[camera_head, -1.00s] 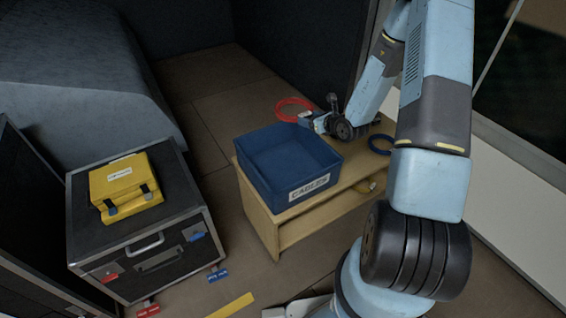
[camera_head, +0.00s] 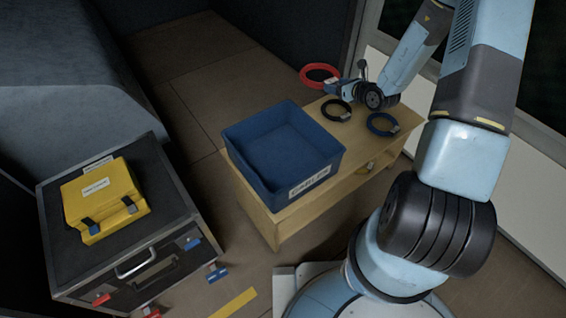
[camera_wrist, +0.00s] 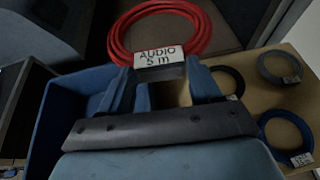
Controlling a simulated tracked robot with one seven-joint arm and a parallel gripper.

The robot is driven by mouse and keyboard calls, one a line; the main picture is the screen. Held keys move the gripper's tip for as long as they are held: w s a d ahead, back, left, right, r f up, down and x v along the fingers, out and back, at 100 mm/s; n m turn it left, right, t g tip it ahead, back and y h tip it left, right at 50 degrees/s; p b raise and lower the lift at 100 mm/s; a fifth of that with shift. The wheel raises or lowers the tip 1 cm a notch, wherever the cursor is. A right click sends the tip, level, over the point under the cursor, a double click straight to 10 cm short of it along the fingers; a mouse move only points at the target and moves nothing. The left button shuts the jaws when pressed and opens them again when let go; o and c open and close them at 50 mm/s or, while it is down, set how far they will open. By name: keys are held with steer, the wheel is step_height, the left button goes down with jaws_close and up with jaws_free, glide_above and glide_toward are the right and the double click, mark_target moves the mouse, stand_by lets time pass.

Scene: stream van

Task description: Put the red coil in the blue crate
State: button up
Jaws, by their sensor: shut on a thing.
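The red coil (camera_head: 319,75) is held up past the far edge of the wooden bench, behind the blue crate. In the wrist view the red coil (camera_wrist: 165,28) shows large, with a white tag reading "AUDIO 5 m". My gripper (camera_head: 336,88) is shut on the coil at its tag; the wrist view shows the fingers (camera_wrist: 163,92) on either side just below the tag. The open blue crate (camera_head: 290,185) stands on the bench, nearer the head camera and left of my gripper. It looks empty. In the wrist view the crate (camera_wrist: 45,125) is partly hidden behind my gripper.
A black coil (camera_head: 336,111) and a blue coil (camera_head: 382,124) lie on the wooden bench (camera_head: 350,150) right of the crate. The wrist view also shows a grey coil (camera_wrist: 279,67). A yellow case (camera_head: 103,203) sits on a black flight case (camera_head: 150,262) at left.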

steer(key=s+a+f+n+g+y, duration=0.2)
steer(key=s+a+f+n+g, duration=0.85)
steer(key=a+f, duration=0.2)
step_height(320, 180, down, 9)
steer(key=shift+s+f+m, duration=0.15)
steer(key=shift+s+m, duration=0.15)
steer(key=shift+m, duration=0.05)
steer(key=shift+t, duration=0.25)
steer(key=o, duration=1.4)
steer(key=shift+c, duration=0.2)
steer(key=shift+d, duration=0.1)
steer(key=v, duration=1.2)
steer(key=shift+r, duration=0.25)
